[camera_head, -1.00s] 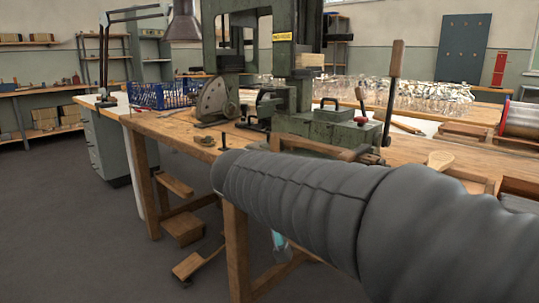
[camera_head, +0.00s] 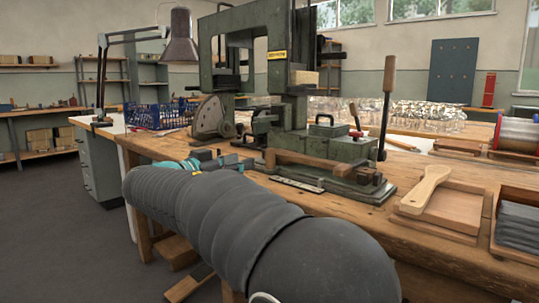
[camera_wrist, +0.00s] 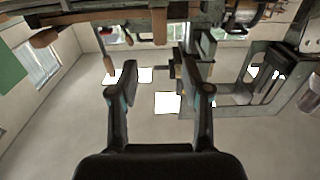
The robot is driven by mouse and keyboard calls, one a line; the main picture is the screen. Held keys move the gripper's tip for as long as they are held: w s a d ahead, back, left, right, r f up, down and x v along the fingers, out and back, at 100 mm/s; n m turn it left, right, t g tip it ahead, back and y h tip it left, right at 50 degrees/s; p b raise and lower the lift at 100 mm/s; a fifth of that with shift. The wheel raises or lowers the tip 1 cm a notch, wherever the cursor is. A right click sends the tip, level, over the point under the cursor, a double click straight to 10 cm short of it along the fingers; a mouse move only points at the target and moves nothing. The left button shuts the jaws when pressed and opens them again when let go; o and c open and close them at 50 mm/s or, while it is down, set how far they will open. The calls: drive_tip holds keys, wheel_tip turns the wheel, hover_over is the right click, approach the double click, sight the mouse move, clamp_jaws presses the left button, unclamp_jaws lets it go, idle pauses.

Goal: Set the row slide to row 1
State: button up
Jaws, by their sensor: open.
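The green tufting machine (camera_head: 290,122) stands on the wooden bench, with a heavy base, a tall frame and a long wooden-handled lever (camera_head: 386,110). A pale marked metal strip (camera_head: 297,184) lies at the front of its base; I cannot tell for sure which part is the row slide. My gripper (camera_head: 212,160), with teal parts, is at the bench's front edge, left of the strip and partly hidden by my arm. In the wrist view my gripper (camera_wrist: 159,68) has its two fingers apart with nothing between them. The machine frame (camera_wrist: 265,75) shows there at the right.
A wooden tray (camera_head: 447,215) with a wooden paddle (camera_head: 424,190) lies right of the machine. A blue crate (camera_head: 157,116) stands behind at the left, near a lamp (camera_head: 181,40). A dial plate (camera_head: 212,117) stands close behind my gripper. Grey floor at the left is clear.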

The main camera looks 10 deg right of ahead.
sight(268, 154)
drive_tip(key=x, duration=1.1)
drive_tip(key=shift+w+d+p, duration=0.15)
drive_tip(key=shift+d+p, duration=0.1)
drive_tip(key=shift+p, duration=0.1)
drive_tip(key=shift+c, duration=0.3)
clamp_jaws()
